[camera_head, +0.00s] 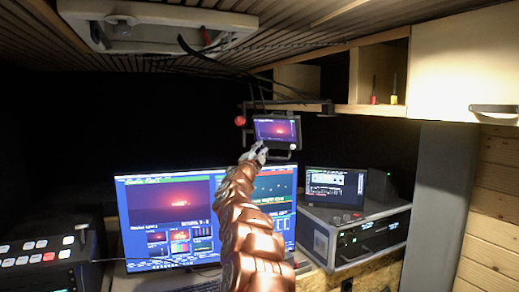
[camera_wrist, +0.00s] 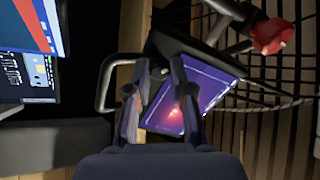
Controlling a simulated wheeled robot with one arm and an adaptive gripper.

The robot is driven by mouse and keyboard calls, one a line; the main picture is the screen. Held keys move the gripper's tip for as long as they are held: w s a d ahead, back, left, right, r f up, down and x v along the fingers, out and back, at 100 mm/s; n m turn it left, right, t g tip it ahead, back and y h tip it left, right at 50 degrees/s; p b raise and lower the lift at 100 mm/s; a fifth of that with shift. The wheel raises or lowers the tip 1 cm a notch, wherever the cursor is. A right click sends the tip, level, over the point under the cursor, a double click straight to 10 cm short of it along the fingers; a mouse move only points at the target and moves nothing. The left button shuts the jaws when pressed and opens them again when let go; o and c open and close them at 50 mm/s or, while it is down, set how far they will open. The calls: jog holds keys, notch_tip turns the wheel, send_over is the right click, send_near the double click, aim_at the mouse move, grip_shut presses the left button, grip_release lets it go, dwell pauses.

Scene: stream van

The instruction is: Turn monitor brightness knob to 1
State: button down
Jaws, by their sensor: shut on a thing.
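The small monitor (camera_head: 277,129) hangs from a rail at the upper middle, its screen lit with a red glow on purple. My gripper (camera_head: 257,153) is at its lower left corner in the head view. In the wrist view my gripper (camera_wrist: 159,73) has its fingers closed in at the monitor's edge, with the lit screen (camera_wrist: 205,95) seen behind and to the right. The knob they are shut on is mostly hidden by the fingers. A pale round knob (camera_head: 292,147) shows at the lower right corner. No knob marking or number is readable.
A red knob (camera_head: 240,121) is on the mount left of the monitor, also upper right in the wrist view (camera_wrist: 272,36). A metal handle (camera_wrist: 106,85) sticks out beside my fingers. Below stand a large screen (camera_head: 165,215) and a rack unit (camera_head: 365,237). Cables run above.

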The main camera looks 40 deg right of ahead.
dwell(0.3)
jog(key=c, duration=1)
grip_release()
jog(key=shift+a, duration=0.15)
jog(key=shift+v, duration=5.9)
